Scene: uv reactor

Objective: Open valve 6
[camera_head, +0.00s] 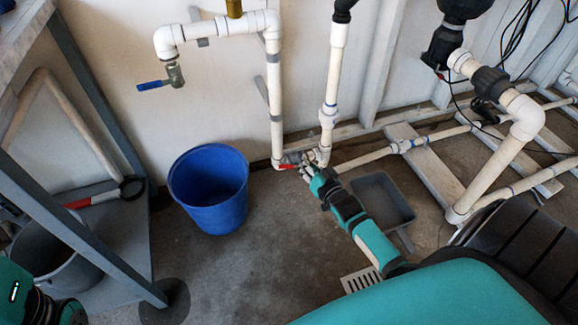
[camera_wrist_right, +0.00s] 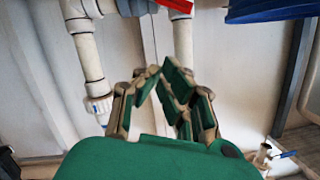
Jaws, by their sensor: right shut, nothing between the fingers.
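A red-handled valve (camera_head: 287,165) sits low on the white pipework by the wall; its red handle (camera_wrist_right: 181,5) also shows at the top edge of the right wrist view. My right gripper (camera_head: 308,168) is right beside this valve, on its right, and partly hides the pipe joint there. In the right wrist view its fingers (camera_wrist_right: 165,78) are drawn together and hold nothing. I cannot tell whether they touch the handle. A second valve with a blue handle (camera_head: 153,85) hangs from the upper left pipe. No valve number is readable. My left gripper is out of view.
A blue bucket (camera_head: 209,190) stands on the floor left of the red-handled valve. A grey tray (camera_head: 384,202) lies right of my right gripper. A grey metal bench (camera_head: 112,235) stands at the left. White pipes (camera_head: 495,175) fill the right side. The floor below the bucket is clear.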

